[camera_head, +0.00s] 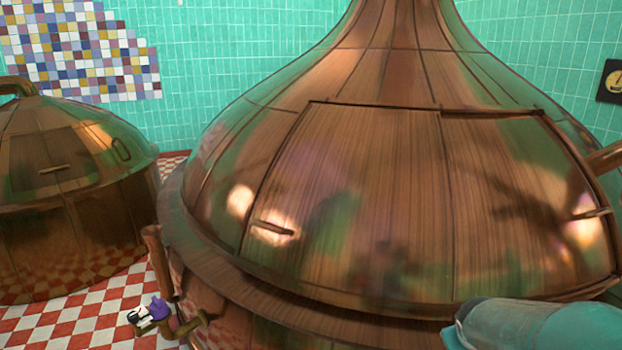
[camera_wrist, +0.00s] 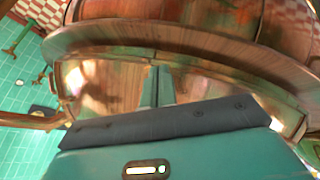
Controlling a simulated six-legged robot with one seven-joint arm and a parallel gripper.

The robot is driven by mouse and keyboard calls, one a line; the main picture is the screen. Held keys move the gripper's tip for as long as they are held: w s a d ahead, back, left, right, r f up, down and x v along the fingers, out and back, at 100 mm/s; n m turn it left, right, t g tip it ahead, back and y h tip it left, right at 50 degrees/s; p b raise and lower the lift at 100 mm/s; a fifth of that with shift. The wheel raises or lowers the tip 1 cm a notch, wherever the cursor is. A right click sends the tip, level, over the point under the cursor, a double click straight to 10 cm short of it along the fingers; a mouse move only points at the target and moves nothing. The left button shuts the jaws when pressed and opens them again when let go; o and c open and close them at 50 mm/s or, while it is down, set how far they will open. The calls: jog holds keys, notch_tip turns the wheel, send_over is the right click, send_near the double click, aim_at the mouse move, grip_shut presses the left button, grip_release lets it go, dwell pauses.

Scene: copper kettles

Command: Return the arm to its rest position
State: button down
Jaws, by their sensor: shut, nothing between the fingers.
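My gripper (camera_wrist: 158,72) shows in the wrist view, its two narrow fingers together and nothing between them. In that view the fingers lie in front of the large copper kettle's body. A teal part of my arm (camera_head: 540,325) shows at the lower right of the head view, in front of the kettle's lower edge. The fingers are not visible in the head view. I cannot tell whether the gripper touches the kettle.
The large copper kettle (camera_head: 400,200) fills the middle and right of the head view. A smaller kettle (camera_head: 75,200) stands at the left. Red and white checkered floor (camera_head: 85,318) shows between them. A gauge (camera_head: 611,80) hangs on the green tiled wall (camera_head: 230,60).

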jog(key=s+a+r+y, duration=0.2)
jog(key=s+a+r, duration=0.3)
jog(key=s+a, duration=0.3)
jog(key=s+a+r+m+y, duration=0.1)
jog(key=s+a+r, duration=0.4)
jog(key=s+a, duration=0.3)
jog(key=shift+s+a+r+g+y, duration=0.3)
jog(key=shift+s+a+y, duration=0.1)
jog(key=shift+a, duration=0.45)
